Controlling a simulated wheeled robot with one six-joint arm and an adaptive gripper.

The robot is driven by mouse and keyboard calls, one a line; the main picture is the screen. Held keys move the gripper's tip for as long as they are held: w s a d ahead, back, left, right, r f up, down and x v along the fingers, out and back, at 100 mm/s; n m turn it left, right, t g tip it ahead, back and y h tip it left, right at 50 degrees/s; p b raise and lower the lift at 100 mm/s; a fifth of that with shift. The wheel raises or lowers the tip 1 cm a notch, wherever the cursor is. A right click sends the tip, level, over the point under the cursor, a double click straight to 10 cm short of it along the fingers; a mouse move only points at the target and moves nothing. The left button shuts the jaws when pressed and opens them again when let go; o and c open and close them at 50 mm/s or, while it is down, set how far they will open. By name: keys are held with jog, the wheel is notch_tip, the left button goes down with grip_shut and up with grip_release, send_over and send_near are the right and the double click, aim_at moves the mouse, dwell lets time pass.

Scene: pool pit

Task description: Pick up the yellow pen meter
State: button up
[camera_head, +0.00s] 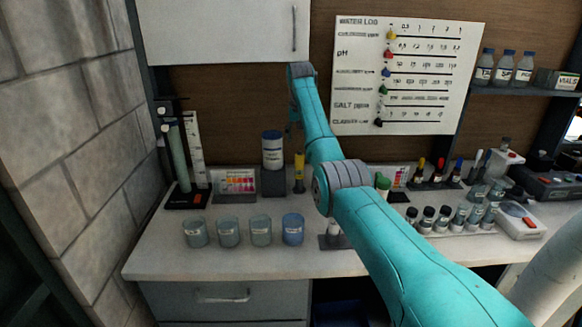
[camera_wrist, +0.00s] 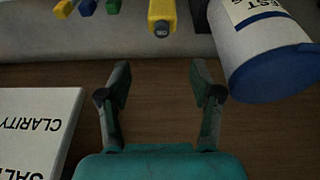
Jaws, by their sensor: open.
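The yellow pen meter (camera_head: 299,169) stands upright at the back of the bench, just right of a white tub with a dark blue lid (camera_head: 272,150). In the wrist view, a yellow body with a grey end (camera_wrist: 161,17) shows at the top centre, and I take it to be the pen meter. My gripper (camera_wrist: 161,76) is open with nothing between its fingers. The pen meter lies beyond the fingertips, roughly in line with the gap, and is apart from them. In the head view, my gripper is small and dark, above the pen meter.
The tub (camera_wrist: 262,40) stands close beside the pen meter in the wrist view. Several jars (camera_head: 261,231) line the front of the bench. A colour chart (camera_head: 235,182) stands to the left. The white board (camera_head: 408,75) hangs on the wall. Bare bench lies before the jars.

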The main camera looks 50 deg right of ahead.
aim_at(299, 161)
jog(key=shift+s+a+r+g+y, duration=0.25)
jog(key=shift+s+a+g+y, duration=0.15)
jog(key=shift+s+a+y, duration=0.25)
jog(key=shift+a+f, duration=0.1)
jog(key=shift+a, duration=0.05)
jog(key=f, duration=1)
jog(key=shift+w+d+f, duration=0.25)
jog(key=shift+w+d, duration=0.15)
grip_shut()
jog(key=shift+r, duration=0.15)
notch_tip(299, 161, up, 10)
jog(key=shift+f, duration=0.1)
